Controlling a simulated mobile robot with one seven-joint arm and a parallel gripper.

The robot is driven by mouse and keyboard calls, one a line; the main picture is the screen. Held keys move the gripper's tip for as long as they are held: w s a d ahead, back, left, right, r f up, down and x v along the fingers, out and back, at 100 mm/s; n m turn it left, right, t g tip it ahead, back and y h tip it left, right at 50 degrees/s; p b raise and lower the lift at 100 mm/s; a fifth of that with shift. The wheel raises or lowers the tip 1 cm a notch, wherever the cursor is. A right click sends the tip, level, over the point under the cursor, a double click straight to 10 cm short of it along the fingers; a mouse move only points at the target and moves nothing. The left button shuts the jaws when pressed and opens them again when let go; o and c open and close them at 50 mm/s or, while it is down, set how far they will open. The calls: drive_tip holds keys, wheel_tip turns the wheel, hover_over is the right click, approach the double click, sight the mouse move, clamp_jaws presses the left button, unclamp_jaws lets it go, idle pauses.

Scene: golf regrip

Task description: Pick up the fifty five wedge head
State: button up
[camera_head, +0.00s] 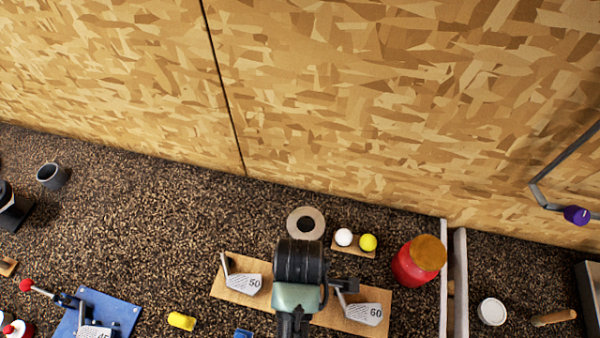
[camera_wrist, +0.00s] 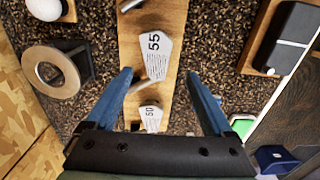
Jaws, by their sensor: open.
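The fifty five wedge head (camera_wrist: 154,55) shows in the wrist view as a pale face marked 55, lying on a wooden board (camera_wrist: 170,18). In the head view my arm hides it. My gripper (camera_wrist: 170,78) is open, its two blue fingers apart on either side of the board, with nothing held between them. The 55 head appears ahead of the fingers, near the line between their tips. The fifty wedge head (camera_head: 244,283) lies left of my arm, and it also shows nearer my gripper in the wrist view (camera_wrist: 150,118). The sixty wedge head (camera_head: 362,312) lies right of my arm.
A tape-like ring (camera_head: 306,224) and a small holder with a white ball (camera_head: 344,237) and a yellow ball (camera_head: 368,242) stand behind the board. A red jar (camera_head: 419,260) stands right, beside a pale divider (camera_head: 459,285). A yellow piece (camera_head: 182,321) lies left.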

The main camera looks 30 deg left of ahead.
drive_tip(key=shift+w+a+f+p, duration=0.15)
drive_tip(key=shift+f+p, duration=0.25)
drive_tip(key=shift+f, duration=0.9)
drive_tip(key=shift+w+f+p, duration=0.15)
drive_tip(key=shift+f+p, duration=0.2)
drive_tip(key=shift+f, duration=0.95)
clamp_jaws()
